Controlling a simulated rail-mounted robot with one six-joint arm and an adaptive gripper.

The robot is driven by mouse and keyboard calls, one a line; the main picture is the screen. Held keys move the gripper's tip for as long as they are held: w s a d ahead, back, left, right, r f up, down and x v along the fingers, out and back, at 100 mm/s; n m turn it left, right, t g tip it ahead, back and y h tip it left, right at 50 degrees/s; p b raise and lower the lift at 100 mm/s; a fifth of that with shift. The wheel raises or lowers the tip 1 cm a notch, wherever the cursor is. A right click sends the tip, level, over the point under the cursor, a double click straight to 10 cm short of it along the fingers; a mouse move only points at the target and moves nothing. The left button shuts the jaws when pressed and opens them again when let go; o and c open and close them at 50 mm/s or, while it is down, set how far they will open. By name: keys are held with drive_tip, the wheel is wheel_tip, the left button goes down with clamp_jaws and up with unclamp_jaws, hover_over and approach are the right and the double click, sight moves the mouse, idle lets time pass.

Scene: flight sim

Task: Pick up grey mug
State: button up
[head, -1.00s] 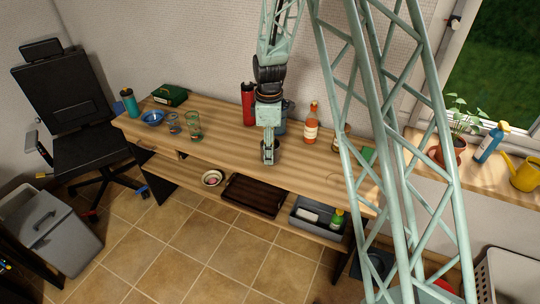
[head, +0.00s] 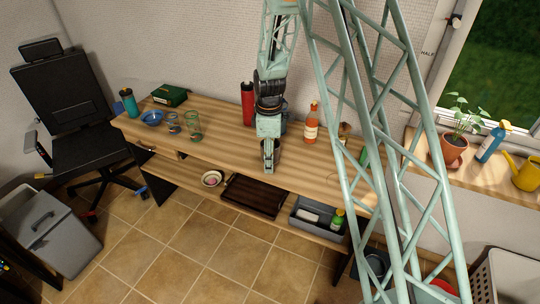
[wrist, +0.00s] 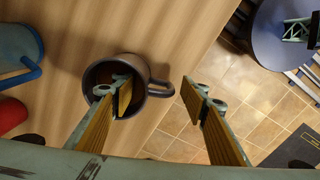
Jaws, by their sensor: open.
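The dark grey mug (wrist: 98,75) stands upright on the wooden table in the wrist view, its handle (wrist: 160,88) pointing right. In the head view the mug is mostly hidden behind my gripper (head: 269,168). My gripper is open and also shows in the wrist view (wrist: 157,96). Its left finger overlaps the mug's mouth; I cannot tell whether it is inside or above it. Its right finger is to the right of the handle, with a gap. The mug's right wall and handle lie between the fingers.
A blue-grey vessel (wrist: 15,50) and a red object (wrist: 12,114) lie left of the mug. An orange bottle (head: 310,125) and a red bottle (head: 247,103) stand on the table. A dark tray (head: 250,196) is on the lower shelf.

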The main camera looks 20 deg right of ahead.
idle(0.3)
drive_tip(key=c, duration=1.2)
drive_tip(key=shift+r, duration=0.35)
drive_tip(key=shift+r+p, duration=0.45)
drive_tip(key=shift+r, duration=1.05)
drive_tip(key=shift+s+d+r+p, duration=0.15)
drive_tip(key=shift+s+r, duration=0.05)
drive_tip(key=shift+s, duration=2.45)
drive_tip(key=shift+s+d+r+p, duration=0.15)
drive_tip(key=shift+s+r, duration=0.1)
drive_tip(key=shift+s, duration=2.35)
drive_tip(key=shift+s+d+r+p, duration=0.1)
drive_tip(key=shift+s+d+r, duration=0.1)
drive_tip(key=shift+s, duration=2.45)
